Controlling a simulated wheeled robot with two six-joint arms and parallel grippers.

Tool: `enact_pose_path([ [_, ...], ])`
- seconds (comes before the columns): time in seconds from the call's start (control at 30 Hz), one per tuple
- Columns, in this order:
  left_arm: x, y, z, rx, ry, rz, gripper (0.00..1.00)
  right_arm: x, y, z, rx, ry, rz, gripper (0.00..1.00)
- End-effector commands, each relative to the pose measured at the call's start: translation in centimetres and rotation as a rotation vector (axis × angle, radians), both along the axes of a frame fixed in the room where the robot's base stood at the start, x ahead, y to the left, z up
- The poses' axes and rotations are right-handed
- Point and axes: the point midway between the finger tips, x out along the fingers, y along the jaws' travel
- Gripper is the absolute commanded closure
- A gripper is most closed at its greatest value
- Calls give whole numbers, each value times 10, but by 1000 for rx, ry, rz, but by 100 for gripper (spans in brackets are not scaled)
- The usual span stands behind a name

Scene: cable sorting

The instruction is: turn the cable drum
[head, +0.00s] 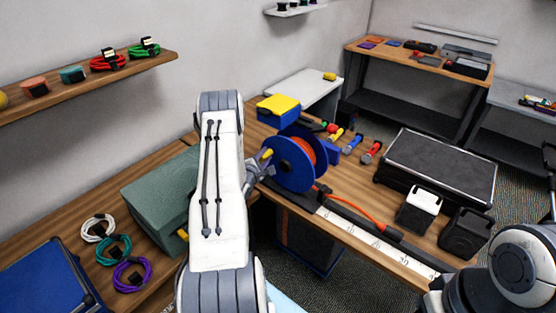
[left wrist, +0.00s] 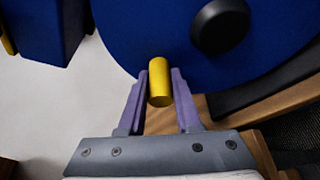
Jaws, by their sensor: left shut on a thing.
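The cable drum (head: 286,168) has a blue flange and orange cable wound on it. It stands upright on the wooden bench, and its flange fills the top of the left wrist view (left wrist: 145,30), with a black hub (left wrist: 220,26). A yellow crank handle (left wrist: 159,80) sticks out near the flange's edge. My left gripper (head: 264,160) is at the drum's left side, its two fingers (left wrist: 159,88) shut on the handle from both sides. The orange cable (head: 365,210) runs off the drum to the right. My right gripper is out of view.
A measuring strip (head: 345,228) runs along the bench's front edge. A black case (head: 440,167) and two small boxes stand at right. A blue box with a yellow lid (head: 278,106) and several small connectors lie behind the drum. Coiled cables (head: 130,275) lie at left.

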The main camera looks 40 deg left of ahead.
Motion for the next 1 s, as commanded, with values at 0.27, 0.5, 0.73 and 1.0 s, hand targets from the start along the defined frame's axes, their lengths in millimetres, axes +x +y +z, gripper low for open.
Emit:
enact_pose_path([
  [0.27,-5,4,0,11,3,5,100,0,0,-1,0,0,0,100],
  [0.5,-5,4,0,11,3,5,38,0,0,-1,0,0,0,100],
  [0.73,-6,4,1,12,1,5,38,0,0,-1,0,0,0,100],
  [1.0,-38,-6,5,10,3,9,38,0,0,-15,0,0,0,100],
])
